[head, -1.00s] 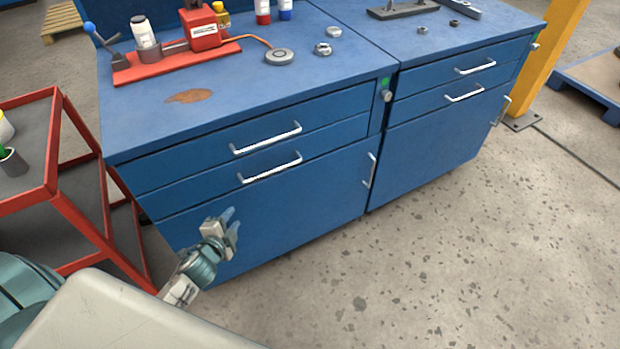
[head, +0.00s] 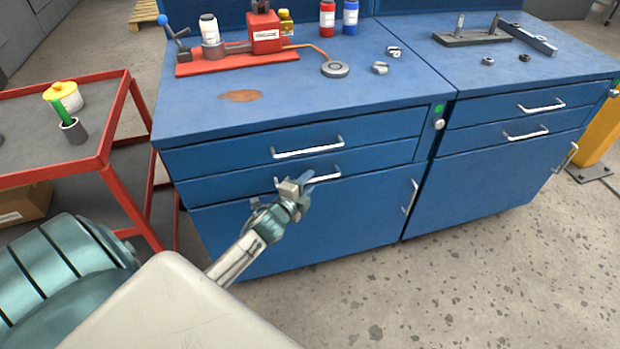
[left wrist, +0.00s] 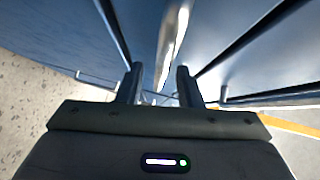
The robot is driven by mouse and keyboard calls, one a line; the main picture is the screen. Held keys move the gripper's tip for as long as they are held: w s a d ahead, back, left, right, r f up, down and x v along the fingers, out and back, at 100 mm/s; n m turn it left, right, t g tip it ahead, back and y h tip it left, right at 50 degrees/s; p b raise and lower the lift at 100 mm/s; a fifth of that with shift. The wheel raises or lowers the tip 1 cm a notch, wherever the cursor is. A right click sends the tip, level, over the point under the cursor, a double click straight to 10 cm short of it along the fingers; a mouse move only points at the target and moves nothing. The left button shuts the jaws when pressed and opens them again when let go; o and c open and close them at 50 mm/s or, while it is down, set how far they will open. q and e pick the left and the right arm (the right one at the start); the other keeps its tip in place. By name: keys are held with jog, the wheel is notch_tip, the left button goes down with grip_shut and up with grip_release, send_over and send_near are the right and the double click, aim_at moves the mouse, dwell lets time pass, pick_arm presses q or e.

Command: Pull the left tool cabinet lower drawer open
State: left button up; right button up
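The left tool cabinet (head: 350,217) is blue, with two drawers above a door. Its lower drawer (head: 230,187) looks shut, flush with the front. The drawer's pale bar handle (head: 326,177) is partly hidden behind my left gripper (head: 299,186). That gripper is at the handle's left part, close to the drawer front. In the left wrist view, my left gripper (left wrist: 161,84) has its two fingers apart. A pale bar, the handle (left wrist: 174,42), runs ahead of and between them. Contact cannot be told. My right gripper is not in view.
The upper drawer handle (head: 308,149) lies just above the gripper. A red-framed cart (head: 128,105) stands left of the cabinet. A second blue cabinet (head: 500,180) adjoins on the right. The floor (head: 450,290) in front is clear.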

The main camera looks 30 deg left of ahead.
pick_arm(q)
jog(key=shift+w+f, duration=0.1)
jog(key=shift+w, duration=0.6)
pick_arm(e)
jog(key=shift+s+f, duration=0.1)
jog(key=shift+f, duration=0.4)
pick_arm(q)
grip_shut()
